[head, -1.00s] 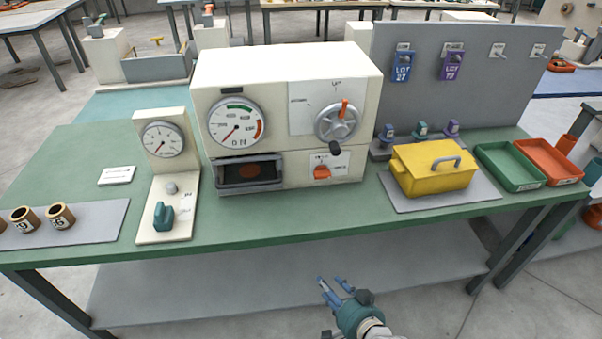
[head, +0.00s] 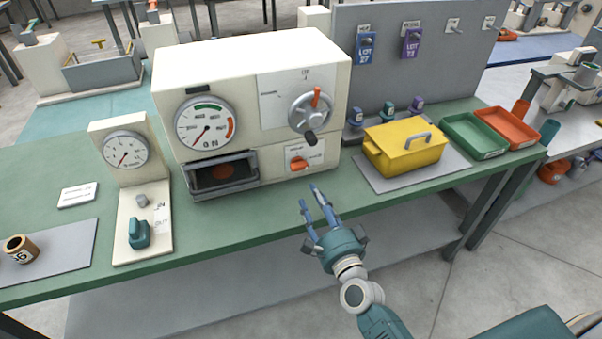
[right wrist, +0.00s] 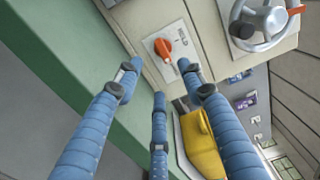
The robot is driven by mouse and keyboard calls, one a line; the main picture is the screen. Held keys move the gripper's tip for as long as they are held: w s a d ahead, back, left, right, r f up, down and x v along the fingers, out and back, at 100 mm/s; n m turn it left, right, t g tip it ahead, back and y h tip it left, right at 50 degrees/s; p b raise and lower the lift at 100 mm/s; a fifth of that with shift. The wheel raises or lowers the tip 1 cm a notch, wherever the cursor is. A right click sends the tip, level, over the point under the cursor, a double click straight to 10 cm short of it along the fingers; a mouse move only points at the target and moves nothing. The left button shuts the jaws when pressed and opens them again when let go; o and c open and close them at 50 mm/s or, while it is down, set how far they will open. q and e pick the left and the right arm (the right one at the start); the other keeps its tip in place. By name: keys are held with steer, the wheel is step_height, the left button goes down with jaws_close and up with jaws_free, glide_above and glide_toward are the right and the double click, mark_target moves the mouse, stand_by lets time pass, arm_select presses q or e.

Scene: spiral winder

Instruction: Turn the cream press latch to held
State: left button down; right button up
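The cream press (head: 255,110) stands on the green bench, with a dial, a handwheel and a dark slot in front. Its latch is an orange knob (head: 299,164) on a small white plate at the lower right of its front. The knob also shows in the right wrist view (right wrist: 163,49), beyond the fingertips. I cannot read its setting surely. My right gripper (head: 310,196) is open and empty, in front of the bench edge and below the latch, apart from it. Its blue fingers are spread in the right wrist view (right wrist: 158,82). My left gripper is not in view.
The grey handwheel (head: 311,112) with its dark grip juts out above the latch. A yellow lidded box (head: 403,147) stands right of the press, with green and orange trays (head: 474,134) beyond. A gauge stand with a teal handle (head: 138,233) is at the left.

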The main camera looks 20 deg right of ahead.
mark_target(299, 165)
steer(key=w, duration=1)
steer(key=shift+w+a+p, duration=0.1)
steer(key=shift+w+p, duration=0.25)
steer(key=shift+p, duration=0.05)
jaws_close()
